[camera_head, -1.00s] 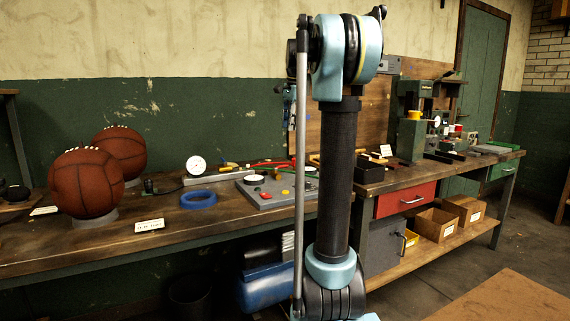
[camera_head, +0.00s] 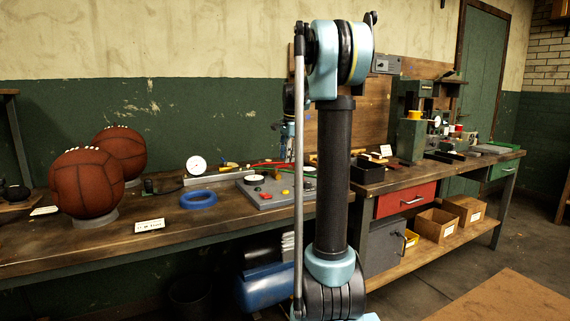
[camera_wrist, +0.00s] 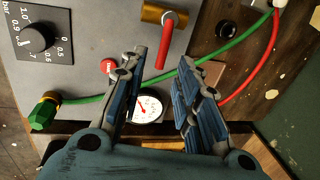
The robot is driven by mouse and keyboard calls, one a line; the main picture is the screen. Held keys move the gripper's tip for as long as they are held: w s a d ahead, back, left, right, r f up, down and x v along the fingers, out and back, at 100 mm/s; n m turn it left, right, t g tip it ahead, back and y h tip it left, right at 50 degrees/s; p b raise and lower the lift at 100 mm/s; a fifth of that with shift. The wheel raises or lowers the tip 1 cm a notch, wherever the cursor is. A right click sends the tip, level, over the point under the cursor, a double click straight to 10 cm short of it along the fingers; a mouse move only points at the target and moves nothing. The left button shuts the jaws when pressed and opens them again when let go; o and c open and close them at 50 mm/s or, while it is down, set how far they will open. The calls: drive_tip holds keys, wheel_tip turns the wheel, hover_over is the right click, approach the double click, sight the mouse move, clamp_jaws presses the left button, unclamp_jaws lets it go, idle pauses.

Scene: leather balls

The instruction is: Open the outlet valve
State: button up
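In the wrist view, a brass valve body (camera_wrist: 153,14) with a red lever (camera_wrist: 167,42) lies on the grey panel (camera_wrist: 85,25) at top centre. No label naming it as the outlet valve is readable. My gripper (camera_wrist: 165,75) is open, its two fingers apart below the lever, and nothing is visibly held between them. The lever's end points toward the gap between the fingers; I cannot tell the height distance or any contact. In the head view my gripper is mostly hidden behind my arm.
A black dial knob (camera_wrist: 38,38), a red button (camera_wrist: 108,66), a green fitting (camera_wrist: 44,114) and a white gauge (camera_wrist: 148,107) are close by. Green hose (camera_wrist: 230,46) and red hose (camera_wrist: 258,72) cross near the fingers. Leather balls (camera_head: 87,183) stand at left on the bench (camera_head: 110,250).

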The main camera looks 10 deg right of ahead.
drive_tip(key=shift+w+a+f, duration=0.1)
drive_tip(key=shift+w+f, duration=0.05)
drive_tip(key=shift+f, duration=0.6)
drive_tip(key=shift+w+f, duration=0.1)
drive_tip(key=shift+f, duration=0.65)
